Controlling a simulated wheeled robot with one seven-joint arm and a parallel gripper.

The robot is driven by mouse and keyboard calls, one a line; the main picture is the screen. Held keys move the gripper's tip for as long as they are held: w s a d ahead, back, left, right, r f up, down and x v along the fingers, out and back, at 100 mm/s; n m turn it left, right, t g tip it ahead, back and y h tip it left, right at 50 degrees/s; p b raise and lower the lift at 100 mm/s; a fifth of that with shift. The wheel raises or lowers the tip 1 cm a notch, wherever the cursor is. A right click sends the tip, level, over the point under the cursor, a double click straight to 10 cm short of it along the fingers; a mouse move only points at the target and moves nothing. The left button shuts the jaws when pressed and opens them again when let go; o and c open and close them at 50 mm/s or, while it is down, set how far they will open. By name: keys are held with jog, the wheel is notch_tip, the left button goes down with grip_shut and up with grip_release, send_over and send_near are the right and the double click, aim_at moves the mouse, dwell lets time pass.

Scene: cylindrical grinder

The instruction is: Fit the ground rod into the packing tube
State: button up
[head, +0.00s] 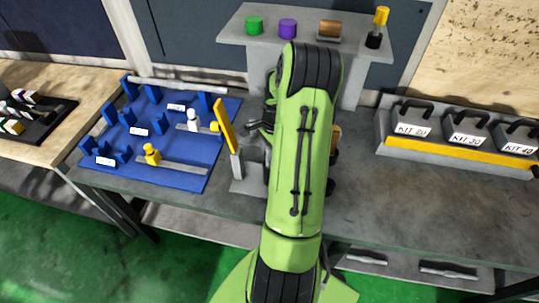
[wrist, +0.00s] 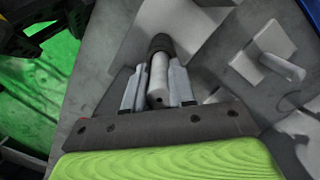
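In the wrist view a pale grey rod (wrist: 158,75) with a small hole in its near end lies lengthwise between the two fingers of my gripper (wrist: 158,72). The fingers flank it closely on both sides and appear closed on it. A dark round piece (wrist: 161,43) is at its far end; I cannot tell if this is part of the rod or something behind it. My gripper is hidden behind my green arm in the head view. I cannot identify the packing tube for certain; a long grey bar (head: 178,85) rests on blue supports.
A blue board (head: 190,178) holds labelled supports and yellow and white gauges. A grey stand (head: 238,40) carries green, purple and brown pieces. Several KIT boxes (head: 466,127) stand on a rack at right. The bench (head: 420,205) in front of them is clear.

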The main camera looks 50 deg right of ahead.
jog(key=o, duration=0.5)
jog(key=shift+r, duration=0.1)
jog(key=shift+c, duration=0.2)
jog(key=r, duration=0.8)
jog(key=d+r+p, duration=0.1)
jog(key=r, duration=0.3)
jog(key=shift+s+r, duration=0.15)
jog(key=w+a+r+n+t+h, duration=0.1)
jog(key=a+r+n, duration=0.4)
jog(key=a, duration=0.4)
jog(key=w+a+r+n+h, duration=0.1)
jog(key=a+r+n, duration=0.4)
jog(key=a, duration=0.4)
jog(key=s+a+r+n+t, duration=0.2)
jog(key=s+a+n+t, duration=0.2)
jog(key=s+a+n, duration=0.6)
jog(key=a+n, duration=0.2)
jog(key=a, duration=0.1)
jog(key=shift+s+a+y, duration=0.2)
jog(key=shift+a+y, duration=0.15)
jog(key=shift+y, duration=0.05)
